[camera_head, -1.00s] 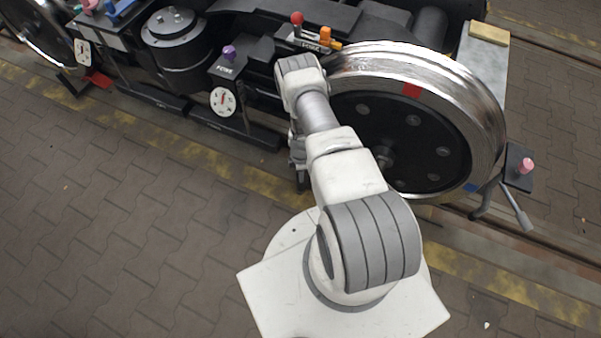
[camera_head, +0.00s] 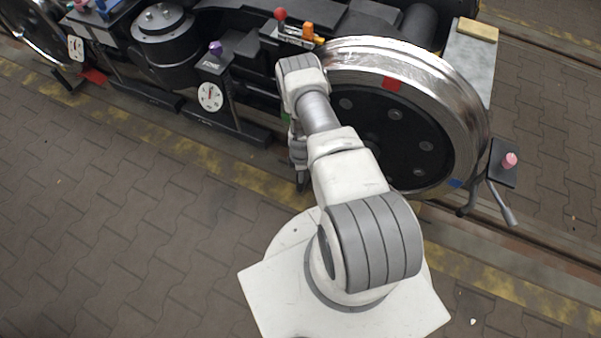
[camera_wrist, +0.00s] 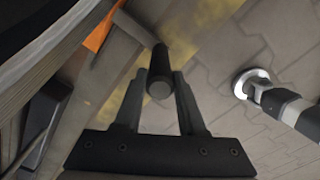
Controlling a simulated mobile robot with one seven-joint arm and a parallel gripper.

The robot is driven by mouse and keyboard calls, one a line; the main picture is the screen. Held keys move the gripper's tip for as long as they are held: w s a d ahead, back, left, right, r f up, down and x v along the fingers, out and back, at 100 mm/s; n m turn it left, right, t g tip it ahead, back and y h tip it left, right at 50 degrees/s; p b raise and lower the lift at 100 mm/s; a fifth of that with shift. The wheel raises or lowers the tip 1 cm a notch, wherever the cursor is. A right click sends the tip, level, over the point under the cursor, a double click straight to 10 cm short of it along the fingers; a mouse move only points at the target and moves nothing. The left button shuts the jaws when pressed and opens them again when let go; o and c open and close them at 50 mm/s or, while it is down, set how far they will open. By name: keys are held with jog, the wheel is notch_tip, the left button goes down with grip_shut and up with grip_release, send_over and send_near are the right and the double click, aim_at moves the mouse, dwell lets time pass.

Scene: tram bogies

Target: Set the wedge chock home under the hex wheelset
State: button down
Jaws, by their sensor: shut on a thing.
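A large steel wheel (camera_head: 475,125) with a black disc, a red mark and a blue mark fills the right of the head view; I cannot tell whether it is the hex wheelset. My gripper (camera_wrist: 160,82) is shut on a dark round grip (camera_wrist: 160,62) in the wrist view. A grey bar runs from this grip up to an orange part (camera_wrist: 103,30), perhaps the wedge chock; its seating is not visible. In the head view my gripper (camera_head: 301,178) hangs low at the wheel's left edge, mostly hidden behind my arm.
A dial stand (camera_head: 210,97) with a purple knob is left of my arm. A red-knobbed lever (camera_head: 281,14) stands behind it. A pink-knobbed crank stand (camera_head: 508,165) is right of the wheel. The paved floor (camera_head: 100,230) at front left is clear.

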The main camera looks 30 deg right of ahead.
jog(key=shift+c, duration=2)
grip_release()
notch_tip(320, 180, up, 18)
jog(key=p, duration=0.7)
jog(key=shift+f, duration=0.25)
